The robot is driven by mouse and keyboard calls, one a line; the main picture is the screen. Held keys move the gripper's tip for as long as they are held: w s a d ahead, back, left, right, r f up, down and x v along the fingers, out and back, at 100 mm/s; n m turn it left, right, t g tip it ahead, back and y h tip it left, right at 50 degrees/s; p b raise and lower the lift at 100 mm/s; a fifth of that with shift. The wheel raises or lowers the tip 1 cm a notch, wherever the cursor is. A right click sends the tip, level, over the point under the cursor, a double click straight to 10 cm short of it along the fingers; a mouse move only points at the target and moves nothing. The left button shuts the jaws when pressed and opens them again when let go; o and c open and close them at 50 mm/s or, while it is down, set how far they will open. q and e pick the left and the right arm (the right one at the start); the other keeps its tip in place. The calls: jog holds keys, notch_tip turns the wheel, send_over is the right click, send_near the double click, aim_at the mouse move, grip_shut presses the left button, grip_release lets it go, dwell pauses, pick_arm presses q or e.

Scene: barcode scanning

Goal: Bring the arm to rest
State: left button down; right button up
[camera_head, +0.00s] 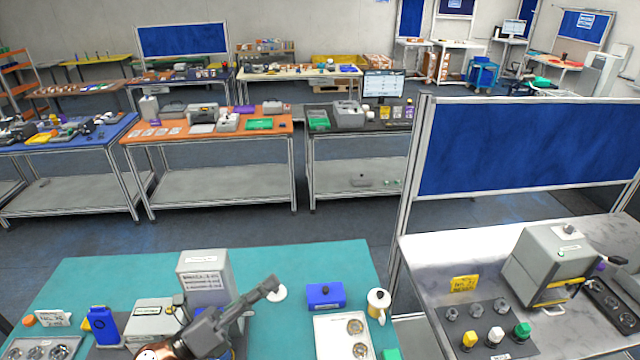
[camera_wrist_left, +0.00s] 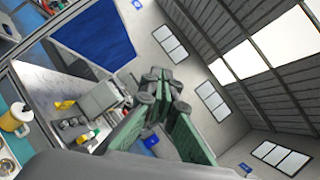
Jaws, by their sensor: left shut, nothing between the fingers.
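My left arm comes in from the bottom of the head view, and its gripper (camera_head: 272,284) is raised over the teal table (camera_head: 330,262), pointing up and to the right. In the left wrist view, the gripper (camera_wrist_left: 160,85) shows dark fingers with green inner sides, shut and empty, against the far wall and ceiling. A white round piece (camera_head: 278,294) shows just beside the fingertips in the head view; I cannot tell whether it touches them. My right gripper is not in view.
Near my arm are a grey labelled box (camera_head: 205,272), a blue box (camera_head: 325,295), a cream mug (camera_head: 378,304) and a blue bottle-like item (camera_head: 102,325). A grey machine (camera_head: 550,265) stands on the right-hand table. The teal table's back middle is bare.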

pick_arm(q)
jog(key=w+a+f+n+t+y, duration=0.35)
jog(key=a+n+y, duration=0.4)
jog(key=n, duration=0.25)
jog(key=w+a+f+n+t+y, duration=0.35)
jog(key=a+n+t+y, duration=0.2)
jog(key=a+n, duration=0.35)
jog(key=s+a+f+n+g+y, duration=0.35)
jog(key=a+f+n, duration=0.2)
jog(key=f, duration=0.45)
jog(key=s+a+f+n+g+y, duration=0.2)
jog(key=a+f+n+g+y, duration=0.2)
jog(key=f+n, duration=0.45)
jog(key=s+d+f+n+g+h, duration=0.1)
jog(key=s+f+n+g, duration=0.7)
jog(key=s+f, duration=1.35)
notch_tip(320, 180, down, 35)
jog(key=s+d+m+g+b, duration=0.2)
jog(key=m+g+b, duration=0.1)
jog(key=b, duration=0.3)
jog(key=s+f+g+h+b, duration=0.1)
jog(key=s+f+b, duration=0.4)
jog(key=s+f, duration=1.5)
notch_tip(320, 180, down, 4)
jog(key=shift+s+a+m, duration=0.15)
jog(key=shift+m, duration=0.15)
